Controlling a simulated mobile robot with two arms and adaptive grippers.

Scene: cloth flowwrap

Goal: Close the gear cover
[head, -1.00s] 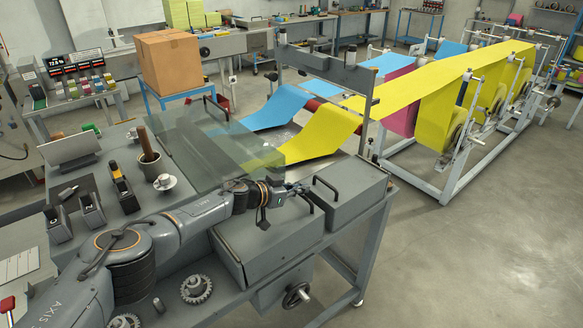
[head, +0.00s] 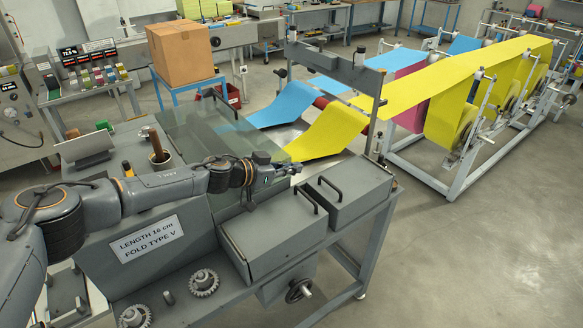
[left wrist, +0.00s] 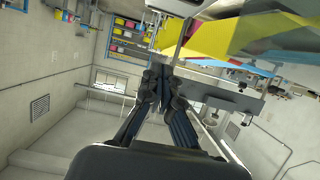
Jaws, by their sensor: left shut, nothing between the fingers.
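A large grey panel (head: 105,262) with a white label stands tilted up behind the exposed toothed gears (head: 204,283); it looks like the gear cover, raised, though its hinge is hidden. A second gear (head: 135,316) sits nearer the bottom edge. My left arm crosses in front of the panel's top. My left gripper (head: 293,169) is past the panel's right end, above and behind the handled grey boxes. The left wrist view shows its fingers (left wrist: 162,78) together, with nothing between them. My right gripper is out of view.
A front grey box (head: 262,245) and a right grey box (head: 350,200) carry black handles. A glass guard (head: 195,125) lies behind my arm, near the yellow web (head: 325,135). A handwheel (head: 299,290) sticks out at the front. The floor at right is clear.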

